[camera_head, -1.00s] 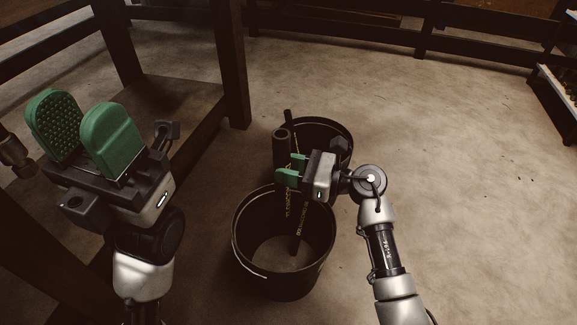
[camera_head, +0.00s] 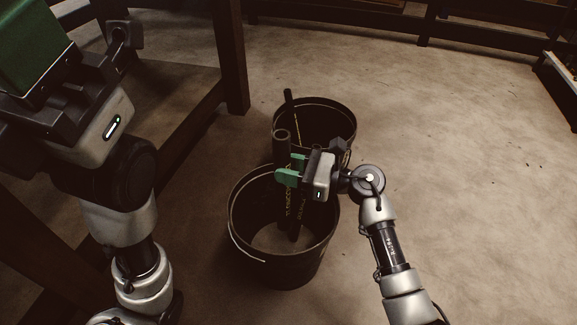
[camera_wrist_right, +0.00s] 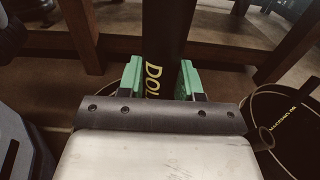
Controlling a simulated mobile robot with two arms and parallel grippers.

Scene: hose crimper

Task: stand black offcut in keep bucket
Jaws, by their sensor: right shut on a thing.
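My right gripper (camera_head: 290,173) is shut on a black offcut (camera_head: 282,150), a thick upright hose piece. In the right wrist view the offcut (camera_wrist_right: 166,45) with yellow lettering stands between the green fingers (camera_wrist_right: 158,78). Its lower part shows inside the outline of the front black bucket (camera_head: 236,240); whether it touches the bottom is unclear. A second black bucket (camera_head: 347,118) stands just behind. I cannot tell which is the keep bucket. My left gripper (camera_head: 38,45) is at upper left, far from the buckets, with one green pad in frame and its tips cut off.
A thinner dark hose (camera_head: 290,105) leans up in the bucket area behind the offcut. A dark wooden table frame with a post (camera_head: 233,60) stands left of the buckets. The concrete floor (camera_head: 460,180) on the right is clear.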

